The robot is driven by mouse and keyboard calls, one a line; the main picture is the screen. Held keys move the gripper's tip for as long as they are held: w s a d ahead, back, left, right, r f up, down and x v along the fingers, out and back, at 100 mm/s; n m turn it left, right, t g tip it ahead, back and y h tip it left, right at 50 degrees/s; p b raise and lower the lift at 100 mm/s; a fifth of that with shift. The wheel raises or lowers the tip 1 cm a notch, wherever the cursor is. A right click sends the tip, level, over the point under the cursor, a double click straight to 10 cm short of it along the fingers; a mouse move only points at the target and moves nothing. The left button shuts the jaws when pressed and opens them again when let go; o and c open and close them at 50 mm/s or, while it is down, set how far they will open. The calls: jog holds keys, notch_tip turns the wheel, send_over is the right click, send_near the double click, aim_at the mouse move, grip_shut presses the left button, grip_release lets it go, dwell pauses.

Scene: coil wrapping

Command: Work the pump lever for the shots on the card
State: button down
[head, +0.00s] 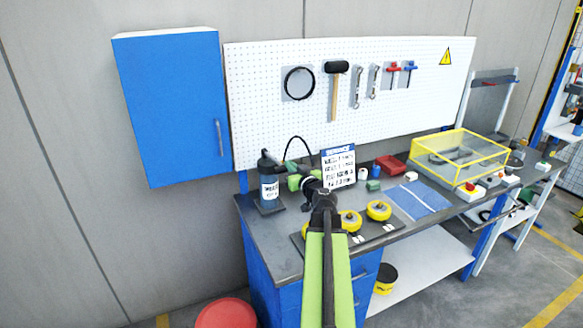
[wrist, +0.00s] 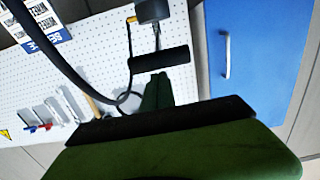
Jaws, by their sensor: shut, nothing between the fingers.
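The pump (head: 269,188) is a dark blue cylinder with a white label and a black top, at the left end of the workbench. A black hose arcs from it. My green gripper (head: 300,182) is shut and empty just right of the pump's upper part. In the wrist view my gripper (wrist: 157,92) points at a black crossbar (wrist: 160,57) on a thin stem, which looks like the pump lever. I cannot tell whether they touch. The service card (head: 338,167) stands behind my gripper; it also shows upside down in the wrist view (wrist: 40,25). Its small writing is unclear.
Yellow round parts (head: 379,210) sit on a dark plate on the workbench (head: 285,262). A yellow-framed clear box (head: 460,158), a red tray (head: 392,165) and a blue mat (head: 418,201) lie to the right. A blue cabinet (head: 172,105) hangs at the upper left.

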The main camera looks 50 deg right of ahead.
jog(key=shift+s+r, duration=0.1)
notch_tip(320, 180, down, 10)
jog(key=b, duration=0.9)
jog(key=shift+s+a+b, duration=0.2)
jog(key=shift+s+b, duration=0.1)
jog(key=shift+b, duration=0.1)
jog(key=shift+r, duration=0.15)
